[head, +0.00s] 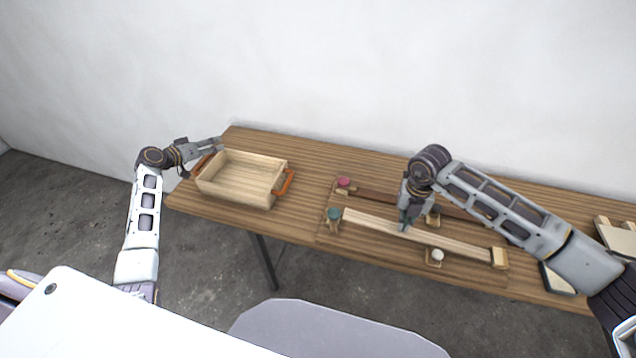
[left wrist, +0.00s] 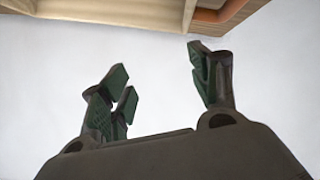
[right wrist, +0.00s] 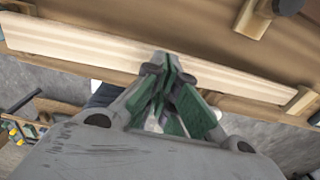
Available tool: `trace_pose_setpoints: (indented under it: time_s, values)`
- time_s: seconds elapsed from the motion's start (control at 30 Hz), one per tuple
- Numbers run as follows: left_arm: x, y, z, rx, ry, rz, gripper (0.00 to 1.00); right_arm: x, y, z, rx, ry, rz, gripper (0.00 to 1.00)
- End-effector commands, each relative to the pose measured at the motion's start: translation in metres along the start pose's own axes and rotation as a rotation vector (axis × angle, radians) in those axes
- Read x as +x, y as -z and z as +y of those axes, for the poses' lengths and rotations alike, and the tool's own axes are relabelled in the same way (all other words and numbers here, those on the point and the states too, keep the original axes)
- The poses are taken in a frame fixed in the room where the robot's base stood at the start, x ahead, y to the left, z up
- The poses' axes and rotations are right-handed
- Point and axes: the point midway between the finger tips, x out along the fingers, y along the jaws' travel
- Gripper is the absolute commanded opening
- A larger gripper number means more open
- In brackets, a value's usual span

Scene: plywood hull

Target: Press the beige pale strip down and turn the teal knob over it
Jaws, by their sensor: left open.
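The beige pale strip (head: 445,243) lies lengthwise on a wooden board, its right end at a pale wooden block (head: 500,258). The teal knob (head: 334,214) stands on a wooden post beside the strip's left end; I cannot tell whether it overlaps the strip. My right gripper (head: 405,225) points down at the strip's middle. In the right wrist view its fingertips (right wrist: 170,62) are together over the strip (right wrist: 110,45); contact is not certain. My left gripper (head: 217,143) is open and empty beside the tray, with its fingers (left wrist: 165,90) apart in the left wrist view.
A wooden tray (head: 236,195) with orange handles stands at the table's left. A pink knob (head: 344,182) and a dark brown strip (head: 378,198) lie behind the pale strip. A white knob (head: 437,255) stands in front. More wooden pieces (head: 617,237) lie far right.

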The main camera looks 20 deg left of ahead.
Motion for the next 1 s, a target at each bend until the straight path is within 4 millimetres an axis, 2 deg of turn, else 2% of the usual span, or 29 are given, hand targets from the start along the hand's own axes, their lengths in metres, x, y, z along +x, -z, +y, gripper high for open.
trace_pose_setpoints:
  time_s: [0.03,0.2,0.5,0.8,1.0]
  values:
    - [0.007,0.002,0.018,0.040,-0.029,-0.022,0.62,0.000,0.000,0.000,0.000,0.000,0.000,0.00]
    - [0.026,-0.003,0.077,0.166,-0.125,-0.108,0.62,0.000,0.000,0.000,0.000,0.000,0.000,0.00]
    - [0.045,-0.026,0.178,0.410,-0.294,-0.272,0.62,0.000,0.000,0.000,0.000,0.000,0.000,0.00]
    - [0.045,-0.060,0.267,0.669,-0.455,-0.434,0.62,0.000,0.000,0.000,0.000,0.000,0.000,0.00]
    - [0.035,-0.087,0.316,0.842,-0.555,-0.541,0.62,0.000,0.000,0.000,0.000,0.000,0.000,0.00]
